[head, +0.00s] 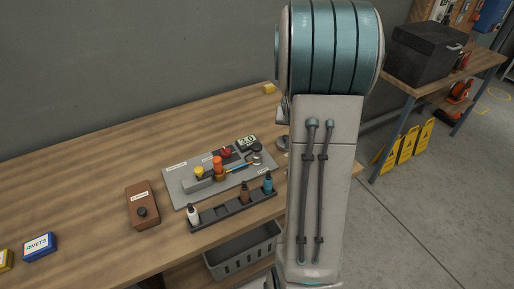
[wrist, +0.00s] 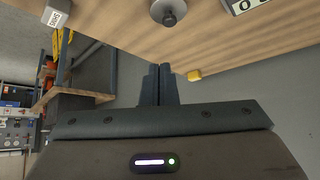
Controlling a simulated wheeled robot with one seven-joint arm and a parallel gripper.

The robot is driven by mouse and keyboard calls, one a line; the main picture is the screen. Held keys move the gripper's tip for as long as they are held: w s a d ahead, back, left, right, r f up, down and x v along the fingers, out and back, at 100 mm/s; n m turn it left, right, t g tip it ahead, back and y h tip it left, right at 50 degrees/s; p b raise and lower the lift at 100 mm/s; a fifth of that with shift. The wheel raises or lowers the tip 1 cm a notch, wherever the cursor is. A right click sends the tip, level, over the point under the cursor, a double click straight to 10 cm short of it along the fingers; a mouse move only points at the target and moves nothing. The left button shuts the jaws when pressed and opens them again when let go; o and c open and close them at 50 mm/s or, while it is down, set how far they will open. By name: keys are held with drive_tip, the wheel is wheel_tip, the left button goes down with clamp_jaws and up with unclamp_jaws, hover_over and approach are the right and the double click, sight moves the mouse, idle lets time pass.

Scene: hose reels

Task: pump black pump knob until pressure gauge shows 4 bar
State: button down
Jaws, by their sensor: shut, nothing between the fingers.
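A small pressure display (head: 246,143) stands at the back of the grey panel in the head view and appears to read 3.0. A round grey base with a dark knob (wrist: 168,13), possibly the pump knob, is at the top of the wrist view. A grey round part (head: 283,143) beside my arm in the head view may be the same thing. My gripper (wrist: 159,72) is shut and empty, apart from the knob. In the head view my arm hides it.
The grey panel (head: 184,180) carries yellow, orange and red parts. A rack (head: 232,207) of small bottles stands in front. A brown box with a black knob (head: 142,212) is at left. A yellow block (head: 269,88) lies near the back edge. The bench's left back is clear.

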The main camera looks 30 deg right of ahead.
drive_tip(key=s+m, duration=0.1)
drive_tip(key=m, duration=0.2)
wheel_tip(320, 180, up, 4)
drive_tip(key=m+t+y+b, duration=0.35)
drive_tip(key=m+y, duration=0.35)
drive_tip(key=m, duration=0.7)
hover_over(259, 147)
drive_tip(key=shift+g, duration=0.45)
wheel_tip(259, 147, down, 9)
drive_tip(key=b, duration=0.8)
drive_tip(key=shift+r, duration=0.1)
drive_tip(key=shift+b, duration=0.3)
drive_tip(key=shift+f+b, duration=0.35)
drive_tip(key=shift+f, duration=0.05)
